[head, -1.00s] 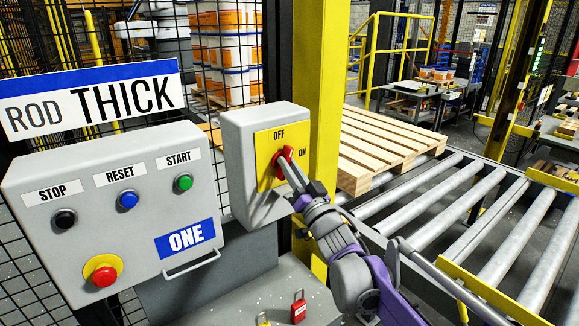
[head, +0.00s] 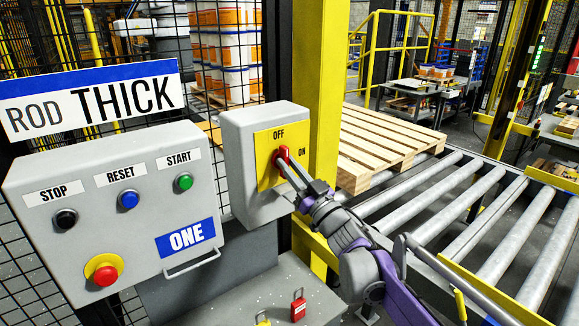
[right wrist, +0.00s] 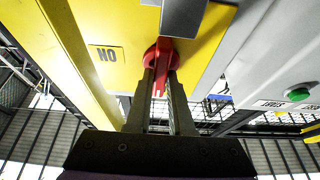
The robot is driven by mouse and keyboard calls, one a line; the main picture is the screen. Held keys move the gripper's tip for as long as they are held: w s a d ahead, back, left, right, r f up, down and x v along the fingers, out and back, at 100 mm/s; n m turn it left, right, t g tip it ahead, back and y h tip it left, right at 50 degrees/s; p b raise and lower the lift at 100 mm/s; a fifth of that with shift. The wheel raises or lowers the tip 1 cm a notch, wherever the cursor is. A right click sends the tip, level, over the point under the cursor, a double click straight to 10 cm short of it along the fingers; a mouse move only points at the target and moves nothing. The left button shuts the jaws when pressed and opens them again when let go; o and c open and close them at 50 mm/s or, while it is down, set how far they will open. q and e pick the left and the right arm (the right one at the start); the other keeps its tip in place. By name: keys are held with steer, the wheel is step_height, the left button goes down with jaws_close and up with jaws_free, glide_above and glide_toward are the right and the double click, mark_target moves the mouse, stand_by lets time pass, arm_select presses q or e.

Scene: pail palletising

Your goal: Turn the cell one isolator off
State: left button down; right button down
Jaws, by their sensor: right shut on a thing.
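The cell one isolator is a grey box (head: 238,160) with a yellow plate (head: 266,148) marked OFF at the top and ON at the right. Its red handle (head: 283,154) stands nearly upright, with its top just below and slightly right of the OFF label. My right gripper (head: 284,162) is shut on the handle, reaching in from the lower right. The right wrist view shows the red handle (right wrist: 159,75) between the two fingers, which partly hide it. My left gripper is not in view.
Left of the isolator is a grey control box (head: 130,240) labelled ONE, with STOP, RESET and START buttons and a red stop knob. A red padlock (head: 298,308) is on the ledge below. A yellow post (head: 318,80) and roller conveyor (head: 480,220) are close on the right.

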steer(key=c, duration=0.8)
jaws_free()
steer(key=b+v, duration=0.1)
steer(key=v, duration=0.9)
steer(key=shift+s+d+b, duration=0.25)
steer(key=shift+s+b, duration=0.05)
steer(key=shift+b, duration=0.05)
steer(key=shift+f, duration=0.15)
